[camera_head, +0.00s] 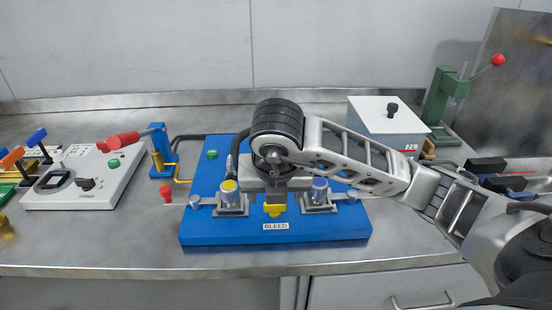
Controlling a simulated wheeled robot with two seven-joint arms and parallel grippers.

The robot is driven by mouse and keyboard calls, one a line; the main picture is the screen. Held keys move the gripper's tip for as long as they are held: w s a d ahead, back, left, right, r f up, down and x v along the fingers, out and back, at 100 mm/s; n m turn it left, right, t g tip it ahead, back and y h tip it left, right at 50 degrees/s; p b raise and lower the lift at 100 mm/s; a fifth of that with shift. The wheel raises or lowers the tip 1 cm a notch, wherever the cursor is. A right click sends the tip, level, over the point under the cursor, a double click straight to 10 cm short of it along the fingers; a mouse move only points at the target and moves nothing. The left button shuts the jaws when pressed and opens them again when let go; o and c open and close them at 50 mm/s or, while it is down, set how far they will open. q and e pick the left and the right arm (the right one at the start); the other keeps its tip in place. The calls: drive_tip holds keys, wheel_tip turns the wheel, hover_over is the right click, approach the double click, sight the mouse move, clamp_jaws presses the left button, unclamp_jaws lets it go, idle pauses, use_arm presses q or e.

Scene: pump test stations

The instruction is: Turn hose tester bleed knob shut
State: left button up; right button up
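The hose tester is a blue base (330,232) on the steel bench, with a white BLEED label (275,226) at its front. A yellow bleed knob (275,210) shows just behind the label. My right arm comes in from the right, and its gripper (274,198) points down directly over the knob. The wrist hides most of the fingers and the knob's upper part. I cannot tell whether the fingers touch the knob or how far apart they are. My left gripper is not in view.
Metal clamps with a yellow cap (229,186) and a blue cap (320,184) flank the knob. A blue hand pump with a red handle (123,140) and a white panel (95,180) stand at left. A white box (375,117) and green press (443,98) stand behind right.

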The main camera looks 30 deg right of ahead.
use_arm(q)
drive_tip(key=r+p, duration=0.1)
drive_tip(key=p, duration=0.1)
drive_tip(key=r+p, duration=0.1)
drive_tip(key=p, duration=0.1)
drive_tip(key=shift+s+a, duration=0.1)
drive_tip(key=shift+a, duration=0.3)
use_arm(e)
drive_tip(key=v, duration=1.1)
drive_tip(key=shift+r, duration=0.35)
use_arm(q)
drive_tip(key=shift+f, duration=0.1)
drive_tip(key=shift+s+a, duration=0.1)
use_arm(e)
drive_tip(key=shift+a, duration=0.1)
